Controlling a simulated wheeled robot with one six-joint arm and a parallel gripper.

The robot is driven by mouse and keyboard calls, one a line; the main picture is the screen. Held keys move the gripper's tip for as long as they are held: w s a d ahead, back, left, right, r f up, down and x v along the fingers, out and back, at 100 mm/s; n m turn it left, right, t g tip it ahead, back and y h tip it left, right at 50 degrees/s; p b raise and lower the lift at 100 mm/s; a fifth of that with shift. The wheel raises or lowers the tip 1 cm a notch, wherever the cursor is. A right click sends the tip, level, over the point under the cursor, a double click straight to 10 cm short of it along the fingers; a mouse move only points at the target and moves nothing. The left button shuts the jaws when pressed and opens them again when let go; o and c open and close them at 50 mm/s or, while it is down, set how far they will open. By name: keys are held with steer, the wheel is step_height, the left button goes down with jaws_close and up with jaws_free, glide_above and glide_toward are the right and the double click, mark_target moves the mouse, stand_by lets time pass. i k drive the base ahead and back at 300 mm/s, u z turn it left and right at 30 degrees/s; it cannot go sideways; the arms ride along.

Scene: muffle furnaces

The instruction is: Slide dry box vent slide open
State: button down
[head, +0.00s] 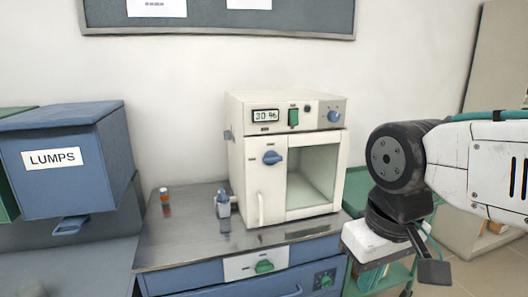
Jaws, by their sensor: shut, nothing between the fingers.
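I cannot tell for sure which part is the vent slide. My gripper (428,266) is shut and empty at the right, pointing down, apart from the box.
A blue LUMPS bin (65,160) stands at the left. A green cart (358,190) stands behind my arm.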

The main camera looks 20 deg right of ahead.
mark_target(227, 134)
steer(key=z, duration=0.05)
steer(key=k, duration=0.5)
steer(key=u, duration=0.65)
steer(key=i, duration=0.95)
steer(key=z, duration=0.6)
